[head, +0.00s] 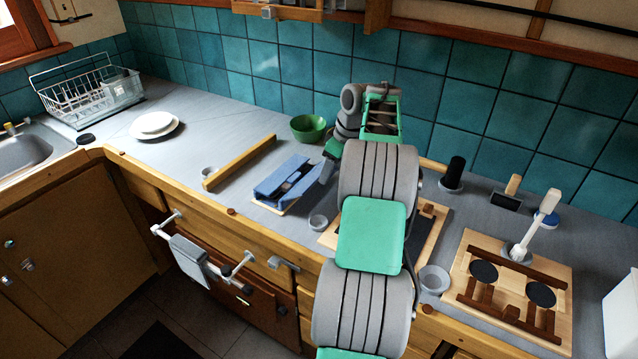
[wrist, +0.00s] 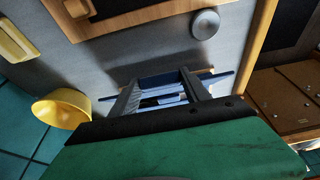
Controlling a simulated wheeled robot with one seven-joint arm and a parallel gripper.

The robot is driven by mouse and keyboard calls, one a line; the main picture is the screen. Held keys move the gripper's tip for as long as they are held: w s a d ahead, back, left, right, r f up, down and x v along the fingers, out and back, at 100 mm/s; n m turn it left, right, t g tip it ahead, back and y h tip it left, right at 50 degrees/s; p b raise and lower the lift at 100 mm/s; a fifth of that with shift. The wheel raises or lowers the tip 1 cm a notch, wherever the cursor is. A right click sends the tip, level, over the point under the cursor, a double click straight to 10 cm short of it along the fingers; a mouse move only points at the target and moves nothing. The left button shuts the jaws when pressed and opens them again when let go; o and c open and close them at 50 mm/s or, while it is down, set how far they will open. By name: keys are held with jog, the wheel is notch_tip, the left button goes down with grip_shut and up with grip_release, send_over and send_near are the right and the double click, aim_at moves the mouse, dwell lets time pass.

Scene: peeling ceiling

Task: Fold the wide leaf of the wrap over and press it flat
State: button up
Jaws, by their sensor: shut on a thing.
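The blue wrap (head: 268,188) lies on a thin pale board at the middle of the counter, with a small dark item at its centre. Blue leaves stand out on its sides, and one reaches towards my gripper (head: 318,176). In the wrist view my gripper (wrist: 160,80) has its two fingers on either side of a blue leaf of the wrap (wrist: 158,81). It is shut on that leaf. Which leaf is the wide one I cannot tell for sure.
A long wooden bar (head: 240,163) lies left of the wrap, and a green bowl (head: 308,127) stands behind it. A small grey cup (head: 318,222) is in front on the right. A wooden stand (head: 560,250) is at the right. Counter around the white plates (head: 155,125) is mostly clear.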

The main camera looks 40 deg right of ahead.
jog(key=shift+w+a+r+p, duration=0.2)
jog(key=shift+w+r+p, duration=0.55)
jog(key=shift+r+p, duration=0.15)
jog(key=shift+r, duration=0.1)
jog(key=shift+w+a+r+p, duration=0.15)
jog(key=shift+w+r+p, duration=0.35)
jog(key=shift+p, duration=0.3)
jog(key=shift+w+a+r+p, duration=0.15)
jog(key=shift+w+r+p, duration=0.2)
jog(key=shift+w+p, duration=0.3)
jog(key=shift+w+f, duration=0.1)
jog(key=shift+w, duration=0.05)
jog(key=shift+a, duration=0.1)
